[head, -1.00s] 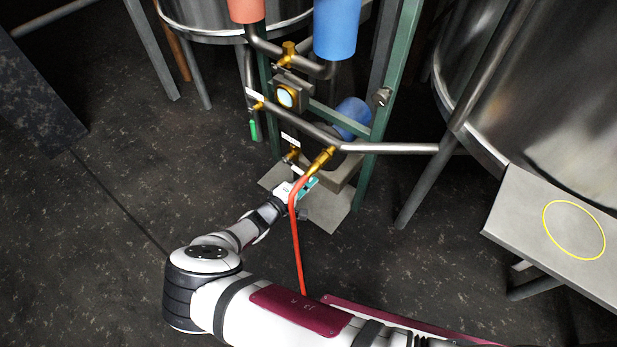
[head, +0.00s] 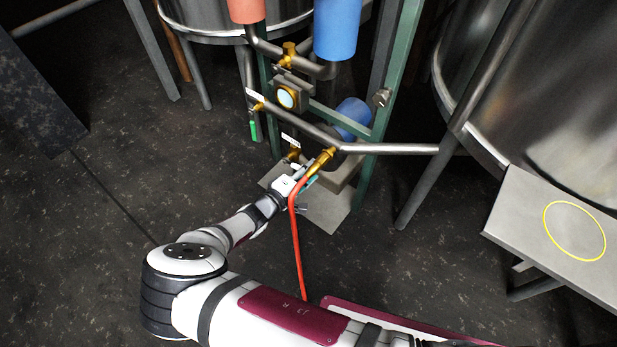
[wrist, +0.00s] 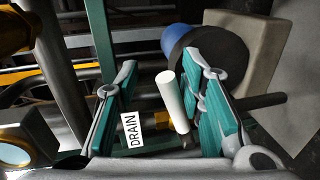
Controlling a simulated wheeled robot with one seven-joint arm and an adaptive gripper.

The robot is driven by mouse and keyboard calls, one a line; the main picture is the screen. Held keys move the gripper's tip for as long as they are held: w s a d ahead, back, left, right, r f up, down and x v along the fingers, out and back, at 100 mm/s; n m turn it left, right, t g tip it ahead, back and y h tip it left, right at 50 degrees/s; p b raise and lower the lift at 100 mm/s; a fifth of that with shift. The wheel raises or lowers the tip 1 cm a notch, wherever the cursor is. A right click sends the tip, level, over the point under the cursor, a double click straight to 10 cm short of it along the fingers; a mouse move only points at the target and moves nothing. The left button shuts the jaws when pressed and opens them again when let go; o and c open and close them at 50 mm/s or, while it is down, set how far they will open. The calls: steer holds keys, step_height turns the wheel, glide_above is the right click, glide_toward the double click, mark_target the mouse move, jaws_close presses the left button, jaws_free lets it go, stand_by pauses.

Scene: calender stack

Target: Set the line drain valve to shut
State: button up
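The drain valve is marked by a white DRAIN label (wrist: 131,130) in the wrist view. A white cylindrical handle (wrist: 171,94) stands beside the label, with a brass part (wrist: 163,118) behind it. My gripper (wrist: 160,68) is open, with its teal-padded fingers on either side of the label and handle. The handle is nearer the right finger; I cannot tell whether they touch. In the head view my gripper (head: 305,179) is low on the pipe stand, just below a brass fitting (head: 293,155). It hides the handle there.
A red hose (head: 295,245) hangs from a brass fitting (head: 322,160) close beside my gripper. A green-handled valve (head: 254,130) is higher up to the left. A blue motor-like body (head: 352,117) and green frame posts (head: 388,90) stand behind. Open floor lies to the left.

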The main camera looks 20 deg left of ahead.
step_height(320, 180, up, 6)
steer(key=shift+r, duration=0.1)
stand_by(0.4)
steer(key=shift+s, duration=0.1)
